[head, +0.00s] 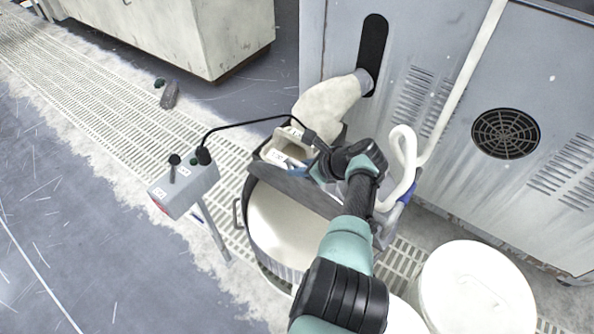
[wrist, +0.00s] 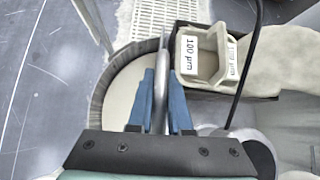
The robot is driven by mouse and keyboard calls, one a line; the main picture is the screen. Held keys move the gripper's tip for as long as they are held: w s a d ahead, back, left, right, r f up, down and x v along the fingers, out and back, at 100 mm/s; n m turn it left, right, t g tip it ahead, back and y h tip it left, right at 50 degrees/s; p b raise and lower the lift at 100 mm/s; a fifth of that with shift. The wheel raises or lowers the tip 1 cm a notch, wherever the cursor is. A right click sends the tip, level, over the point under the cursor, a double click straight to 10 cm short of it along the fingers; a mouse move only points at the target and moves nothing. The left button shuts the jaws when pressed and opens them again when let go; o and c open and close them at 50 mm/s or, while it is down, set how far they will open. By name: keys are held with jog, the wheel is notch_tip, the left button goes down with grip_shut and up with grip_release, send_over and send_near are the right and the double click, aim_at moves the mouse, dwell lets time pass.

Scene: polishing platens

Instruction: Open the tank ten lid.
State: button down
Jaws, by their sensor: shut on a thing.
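A round grey tank (head: 252,235) with a pale, off-white inside stands on the floor grating, seen from above. A grey lid panel (head: 290,191) stands tilted up across its top, so the near part of the tank is uncovered. My gripper (head: 322,170) is at the upper edge of this panel. In the wrist view, the blue fingers of my gripper (wrist: 161,85) are shut on the thin grey lid (wrist: 162,62), seen nearly edge-on. The tank's rim (wrist: 98,92) curves on the left there. My arm hides part of the tank, and no tank number is readable.
A cream bin (wrist: 200,58) labelled 100 µm sits in a dark tray behind the lid. A control box (head: 185,188) on a post stands left, with a black cable. A white hose (head: 402,150) and a lidded white drum (head: 475,290) are right. Grey cabinets (head: 440,60) stand behind.

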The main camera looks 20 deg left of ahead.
jog(key=shift+w, duration=0.1)
dwell(0.3)
jog(key=c, duration=0.8)
grip_release()
jog(key=shift+c, duration=0.2)
jog(key=shift+d+r+p, duration=0.3)
jog(key=shift+r+p, duration=0.2)
jog(key=shift+p, duration=0.15)
jog(key=p+v, duration=0.8)
jog(key=v, duration=0.4)
jog(key=shift+s+f, duration=0.2)
jog(key=shift+s, duration=0.05)
jog(key=shift+w+d+r, duration=0.1)
